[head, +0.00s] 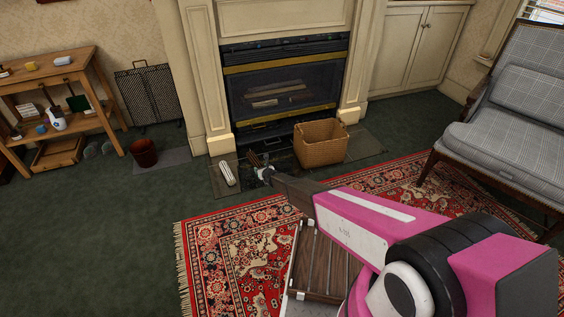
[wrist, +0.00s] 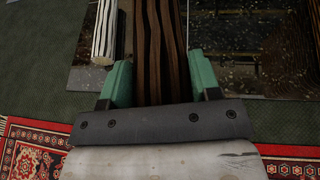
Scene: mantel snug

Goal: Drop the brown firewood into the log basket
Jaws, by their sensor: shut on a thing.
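The brown firewood (wrist: 160,45) is a dark, streaked log between the two green fingers of my gripper (wrist: 160,82), which is shut on it. In the head view my gripper (head: 264,172) is low over the dark hearth slab, left of the log basket, and the wood is small and partly hidden there. I cannot tell whether the wood touches the slab. The log basket (head: 321,152) is a tan woven box, open at the top, standing upright on the hearth in front of the fireplace.
A pale log (head: 227,173) lies on the hearth's left part, close to my gripper; it also shows in the wrist view (wrist: 104,35). The fireplace (head: 285,85) stands behind. A red bucket (head: 144,153) is at left, an armchair (head: 510,140) at right. A patterned rug (head: 215,245) lies in front.

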